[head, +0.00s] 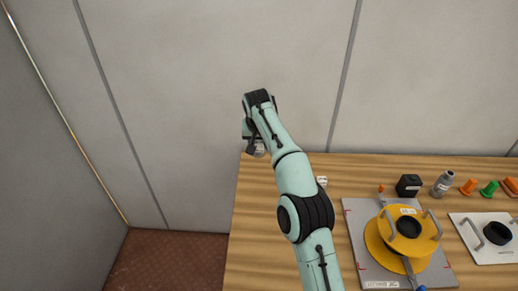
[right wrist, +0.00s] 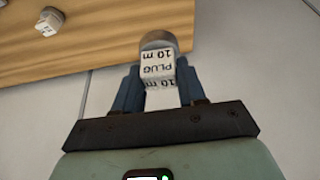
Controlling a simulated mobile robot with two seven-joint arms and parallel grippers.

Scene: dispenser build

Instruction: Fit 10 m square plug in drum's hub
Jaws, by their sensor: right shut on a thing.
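My right gripper (right wrist: 158,78) is shut on the 10 m plug (right wrist: 156,62), a white block printed "10 m PLUG" with a grey rounded end. In the head view the plug (head: 258,149) shows small beyond my wrist, near the table's back left corner, and my arm hides most of the gripper. The yellow drum (head: 375,247) lies flat on a grey plate at the right, apart from the plug. Its hub (head: 408,226) is a dark round in the middle, too small to show the hole's shape. My left gripper is not in view.
A small white block (head: 321,182) stands on the wooden table (head: 262,215), and also shows in the right wrist view (right wrist: 48,22). A black block (head: 408,185), grey bottle (head: 443,184), and orange and green pieces line the back. A pale plate with a black ring (head: 497,233) lies right.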

